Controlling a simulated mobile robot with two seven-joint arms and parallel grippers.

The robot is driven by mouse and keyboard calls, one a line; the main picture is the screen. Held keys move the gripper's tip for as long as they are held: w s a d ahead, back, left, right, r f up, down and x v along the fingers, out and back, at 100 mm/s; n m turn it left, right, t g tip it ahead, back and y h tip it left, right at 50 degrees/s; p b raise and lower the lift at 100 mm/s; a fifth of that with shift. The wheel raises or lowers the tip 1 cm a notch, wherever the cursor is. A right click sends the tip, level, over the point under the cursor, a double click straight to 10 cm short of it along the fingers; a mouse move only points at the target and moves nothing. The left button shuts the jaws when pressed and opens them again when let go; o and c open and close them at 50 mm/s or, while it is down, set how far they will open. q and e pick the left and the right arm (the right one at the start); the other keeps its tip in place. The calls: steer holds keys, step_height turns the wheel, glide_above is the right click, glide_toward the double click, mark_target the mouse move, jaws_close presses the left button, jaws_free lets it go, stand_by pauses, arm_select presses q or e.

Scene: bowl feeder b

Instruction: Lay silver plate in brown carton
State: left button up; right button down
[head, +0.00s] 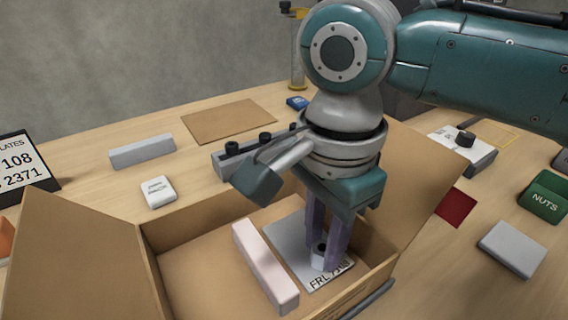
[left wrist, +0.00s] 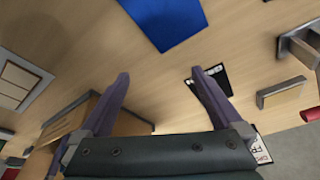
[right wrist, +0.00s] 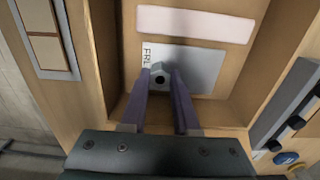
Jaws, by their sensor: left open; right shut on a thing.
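The silver plate (head: 287,240) is a thin grey sheet printed "FRL" and a number, with a small grey knob on it. It is inside the open brown carton (head: 190,233), flat and close to the floor, beside a pink block; I cannot tell whether it touches the floor. My right gripper (head: 325,262) points down into the carton, shut on the knob. The right wrist view shows the plate (right wrist: 207,66) and the knob between the fingers (right wrist: 165,78). My left gripper (left wrist: 163,76) is open and empty above the table, and out of the head view.
The pink block (head: 264,264) lies inside the carton left of the plate. The carton's flaps stand open at left and right. A grey rack (head: 232,160) is behind it, with a white box (head: 158,191) to the left.

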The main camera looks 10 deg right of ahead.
mark_target(322, 247)
arm_select(q)
steer(key=shift+a, duration=0.1)
arm_select(e)
steer(key=c, duration=0.7)
jaws_free()
steer(key=shift+f, duration=0.1)
steer(key=shift+o, duration=0.2)
arm_select(q)
step_height(322, 247, up, 3)
steer(key=p, duration=0.3)
steer(key=shift+r, duration=0.1)
arm_select(e)
step_height(322, 247, up, 12)
